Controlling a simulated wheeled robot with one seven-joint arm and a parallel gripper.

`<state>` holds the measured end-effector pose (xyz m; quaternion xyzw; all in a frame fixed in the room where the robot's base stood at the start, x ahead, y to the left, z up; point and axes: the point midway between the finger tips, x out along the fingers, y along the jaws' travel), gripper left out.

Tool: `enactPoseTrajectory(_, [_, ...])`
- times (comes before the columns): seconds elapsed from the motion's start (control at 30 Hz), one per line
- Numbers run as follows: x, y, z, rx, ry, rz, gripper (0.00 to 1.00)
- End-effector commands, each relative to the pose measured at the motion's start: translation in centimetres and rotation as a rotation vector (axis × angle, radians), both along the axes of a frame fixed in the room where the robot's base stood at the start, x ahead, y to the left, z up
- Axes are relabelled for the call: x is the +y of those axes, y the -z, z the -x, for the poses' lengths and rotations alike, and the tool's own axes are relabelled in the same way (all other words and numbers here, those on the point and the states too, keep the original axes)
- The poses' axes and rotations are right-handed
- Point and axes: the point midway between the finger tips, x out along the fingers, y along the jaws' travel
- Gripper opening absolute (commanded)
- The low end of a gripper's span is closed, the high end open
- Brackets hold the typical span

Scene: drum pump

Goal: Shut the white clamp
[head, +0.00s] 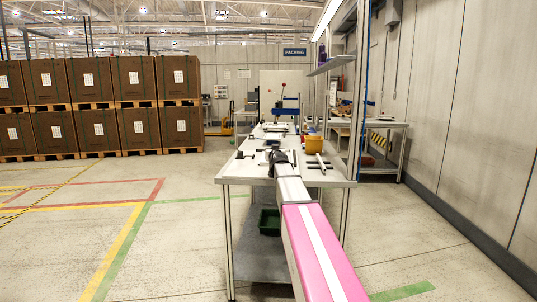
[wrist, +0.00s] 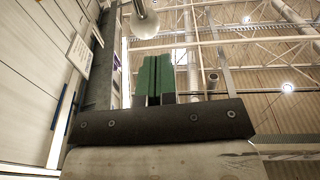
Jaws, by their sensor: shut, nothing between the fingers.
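My gripper shows in the wrist view with its two green fingers (wrist: 155,78) together and nothing between them. In the head view my arm reaches over the worktable (head: 238,170), and the dark end of my gripper (head: 283,157) is low over the near part of the top. A white bar (head: 320,161) lies on a dark mount to its right. I cannot tell for sure which part is the white clamp.
A yellow bin (head: 314,144) stands on the table's right side, and small dark fixtures stand on the left. A post and shelf frame (head: 358,90) rises at the right edge. A green crate (head: 269,221) sits below. Floor to the left is clear.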

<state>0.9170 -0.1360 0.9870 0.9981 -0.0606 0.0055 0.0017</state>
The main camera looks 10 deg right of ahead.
Motion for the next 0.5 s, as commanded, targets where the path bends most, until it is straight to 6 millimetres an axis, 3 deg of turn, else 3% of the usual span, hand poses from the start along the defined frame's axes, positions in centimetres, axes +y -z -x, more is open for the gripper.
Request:
enactPoseTrajectory(0.23, [-0.6, -0.1, -0.8, 0.139, 0.012, -0.041, 0.0])
enactPoseTrajectory(0.5, [-1.2, 0.0, -1.4, 0.178, 0.03, -0.056, 0.0])
